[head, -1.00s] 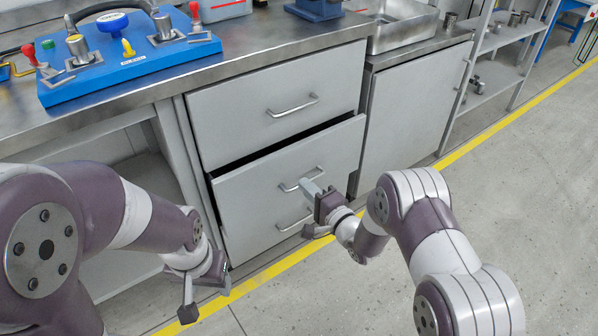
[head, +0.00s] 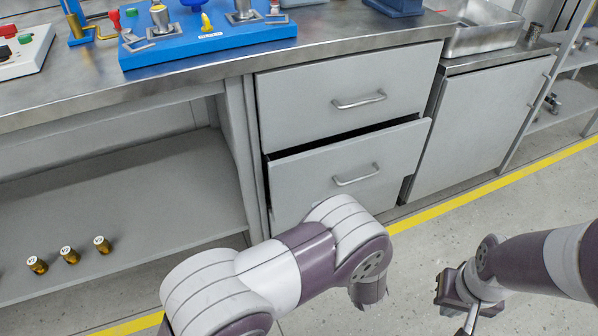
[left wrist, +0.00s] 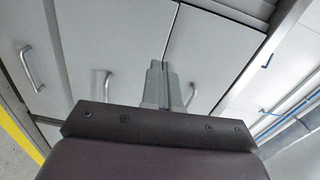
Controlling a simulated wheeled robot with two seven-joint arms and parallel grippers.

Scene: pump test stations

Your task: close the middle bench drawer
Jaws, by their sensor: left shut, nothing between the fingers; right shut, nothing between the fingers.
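The middle bench drawer (head: 330,172) is grey and stands partly open, with a dark gap above its front. Its bar handle (head: 357,176) is free in the head view. The drawer and handle also show sideways in the left wrist view (left wrist: 105,58). The top drawer (head: 345,95) looks closed. My left gripper (left wrist: 156,72) is shut and empty, before the seam between the top and middle drawers; contact cannot be told. In the head view my left arm hides that gripper and the lower drawer. My right gripper (head: 467,314) is shut and empty, over the floor at right.
A blue fixture board (head: 205,42) sits on the steel worktop (head: 190,78). Small brass-coloured pieces (head: 69,256) stand on the lower shelf at left. The floor there is free.

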